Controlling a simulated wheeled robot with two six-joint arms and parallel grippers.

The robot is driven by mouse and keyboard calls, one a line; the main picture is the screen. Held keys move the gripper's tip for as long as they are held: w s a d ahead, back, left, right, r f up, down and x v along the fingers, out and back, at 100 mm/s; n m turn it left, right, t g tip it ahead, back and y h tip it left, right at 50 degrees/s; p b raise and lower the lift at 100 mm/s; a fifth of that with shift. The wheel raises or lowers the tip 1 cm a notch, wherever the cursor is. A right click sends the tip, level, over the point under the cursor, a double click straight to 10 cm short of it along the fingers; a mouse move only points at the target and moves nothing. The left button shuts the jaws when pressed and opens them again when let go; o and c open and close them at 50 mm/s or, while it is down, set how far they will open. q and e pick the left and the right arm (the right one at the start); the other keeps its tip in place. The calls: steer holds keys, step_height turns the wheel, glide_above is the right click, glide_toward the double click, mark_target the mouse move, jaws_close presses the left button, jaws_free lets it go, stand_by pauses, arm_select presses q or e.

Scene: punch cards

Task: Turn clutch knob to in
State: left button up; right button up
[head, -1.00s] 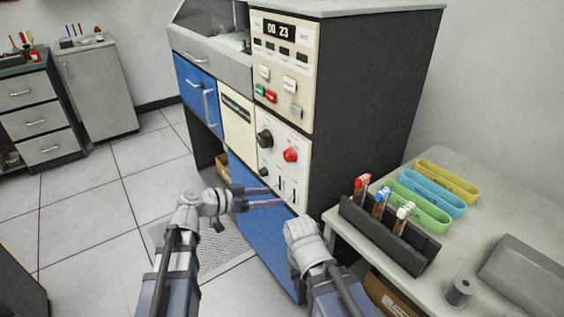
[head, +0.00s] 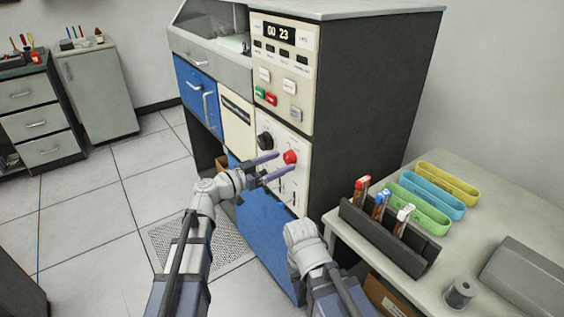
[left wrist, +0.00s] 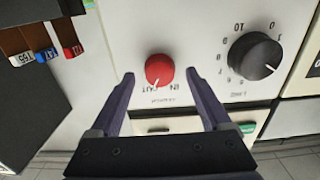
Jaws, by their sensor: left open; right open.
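The red knob (head: 290,157) sits on the cream control panel. It also shows in the left wrist view (left wrist: 159,69), with a white mark pointing down and slightly left and small lettering below it. My left gripper (head: 284,163) is open in front of the panel. In the left wrist view its two fingers (left wrist: 160,76) lie either side of the red knob, with gaps on both sides. I cannot tell how deep the fingertips reach around it. My right arm ends in a pale wrist low beside the cabinet; its jaws are hidden.
A black numbered dial (left wrist: 255,57) is beside the red knob, also partly visible in the head view (head: 265,141). Slots lie below the knobs. The floor at left is clear.

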arm_select(q)
steer(key=shift+w+d, duration=0.45)
steer(key=shift+d, duration=0.15)
steer(key=shift+c, duration=0.3)
jaws_close()
steer(key=n, duration=0.5)
steer(key=shift+s+n, duration=0.1)
steer(key=shift+n, duration=0.3)
steer(key=n, duration=0.6)
stand_by(0.6)
